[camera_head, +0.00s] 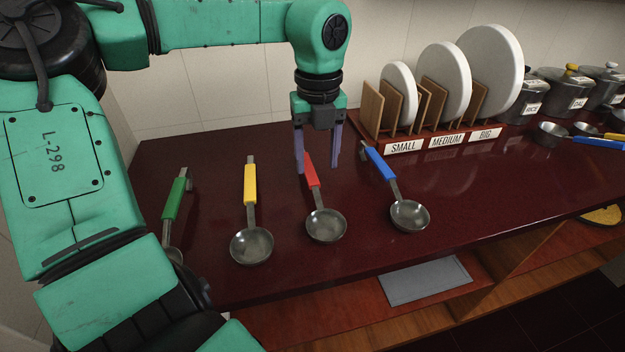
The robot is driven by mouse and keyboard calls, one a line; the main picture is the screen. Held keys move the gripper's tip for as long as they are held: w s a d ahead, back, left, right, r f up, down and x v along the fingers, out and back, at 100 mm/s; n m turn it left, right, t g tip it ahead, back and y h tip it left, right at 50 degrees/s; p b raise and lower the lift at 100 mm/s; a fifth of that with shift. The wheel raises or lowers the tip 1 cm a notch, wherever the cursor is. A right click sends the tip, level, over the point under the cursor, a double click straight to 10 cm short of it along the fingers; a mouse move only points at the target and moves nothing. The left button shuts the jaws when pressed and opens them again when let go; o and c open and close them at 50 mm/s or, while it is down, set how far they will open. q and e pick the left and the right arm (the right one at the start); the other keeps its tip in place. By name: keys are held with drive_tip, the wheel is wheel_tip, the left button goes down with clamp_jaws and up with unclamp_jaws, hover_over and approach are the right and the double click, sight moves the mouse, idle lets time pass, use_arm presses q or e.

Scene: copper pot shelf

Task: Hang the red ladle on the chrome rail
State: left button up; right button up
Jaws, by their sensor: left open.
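The red ladle (325,224) lies on the dark red counter with its metal bowl toward the front edge and its red handle pointing back. My left gripper (318,168) points down over the red handle, with its fingers apart. The handle shows between the two fingers, closer to the left finger in the picture. I cannot tell how far down the fingers reach beside it. The chrome rail is not in view. My right gripper is not in view.
A green ladle (174,199), a yellow ladle (250,184) and a blue ladle (409,215) lie beside the red one. A plate rack (405,147) with white plates stands behind right, with grey pots (555,95) beyond. The counter's right front (490,200) is clear.

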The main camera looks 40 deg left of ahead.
sight(313, 178)
use_arm(q)
drive_tip(key=f, duration=0.5)
drive_tip(key=shift+s+a+f, duration=0.2)
drive_tip(key=shift+a+f, duration=0.1)
drive_tip(key=shift+a, duration=0.1)
drive_tip(key=shift+w+f, duration=0.1)
drive_tip(key=shift+f, duration=0.3)
clamp_jaws()
drive_tip(key=shift+r, duration=0.15)
wheel_tip(313, 178, up, 20)
drive_tip(key=p, duration=0.2)
